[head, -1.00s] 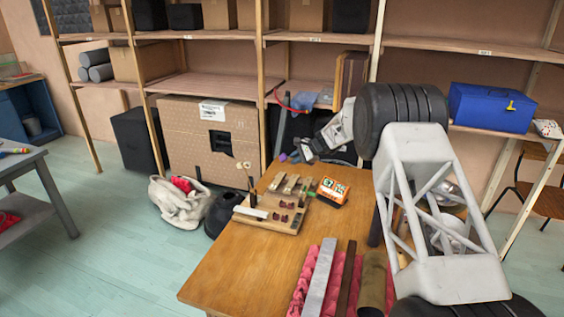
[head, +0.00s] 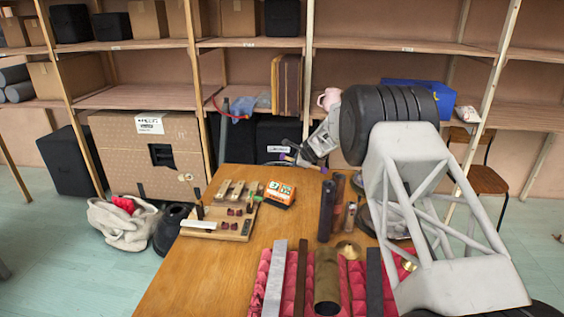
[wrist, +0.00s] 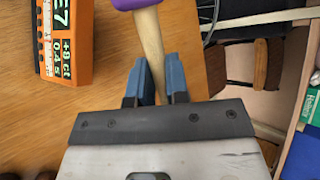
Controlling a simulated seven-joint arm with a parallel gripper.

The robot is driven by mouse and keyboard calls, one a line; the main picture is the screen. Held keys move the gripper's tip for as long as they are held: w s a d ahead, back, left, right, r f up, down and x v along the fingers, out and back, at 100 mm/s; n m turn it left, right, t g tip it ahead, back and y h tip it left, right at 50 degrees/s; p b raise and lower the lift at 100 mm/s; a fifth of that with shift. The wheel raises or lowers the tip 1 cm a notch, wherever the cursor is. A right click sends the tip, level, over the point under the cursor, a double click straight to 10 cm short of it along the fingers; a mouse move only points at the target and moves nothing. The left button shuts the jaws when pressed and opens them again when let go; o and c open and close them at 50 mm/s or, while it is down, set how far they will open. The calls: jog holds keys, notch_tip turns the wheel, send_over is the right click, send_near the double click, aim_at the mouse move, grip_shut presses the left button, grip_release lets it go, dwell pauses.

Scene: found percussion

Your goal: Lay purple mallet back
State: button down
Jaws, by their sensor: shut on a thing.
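The purple mallet shows in the wrist view, its pale wooden handle (wrist: 149,42) running between the two blue fingertips and its purple head (wrist: 134,3) cut off by the top edge. My gripper (wrist: 159,72) is shut on the handle. In the head view my gripper (head: 298,160) hangs over the far end of the table, and the mallet there is too small to make out clearly. A wooden board (head: 205,233) with several small rests and an upright stick with a pale round head (head: 187,177) sits left of my gripper.
An orange box with digits (head: 280,191) stands just right of the board. Several bars and a brass tube (head: 327,280) lie on red padding (head: 262,270) in front. The wooden table's (head: 200,285) left front is bare. Shelves rise behind.

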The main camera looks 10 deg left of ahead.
jog(key=d+f+m+t+h, duration=0.1)
jog(key=d+m+h, duration=0.3)
jog(key=d, duration=1.1)
jog(key=shift+s+d+f+m, duration=0.2)
jog(key=shift+d+f+m, duration=0.15)
jog(key=shift+m, duration=0.35)
jog(key=shift+s+d+f+h, duration=0.15)
jog(key=shift+d+h, duration=0.25)
jog(key=shift+d, duration=0.5)
jog(key=shift+s+d+f, duration=0.1)
jog(key=shift+s+d, duration=0.2)
jog(key=shift+d, duration=0.3)
dwell(0.7)
jog(key=shift+s, duration=0.15)
dwell(1.2)
jog(key=shift+s+a+r+n+y, duration=0.1)
jog(key=shift+a+r+n+y, duration=0.1)
jog(key=shift+a+n+y, duration=0.4)
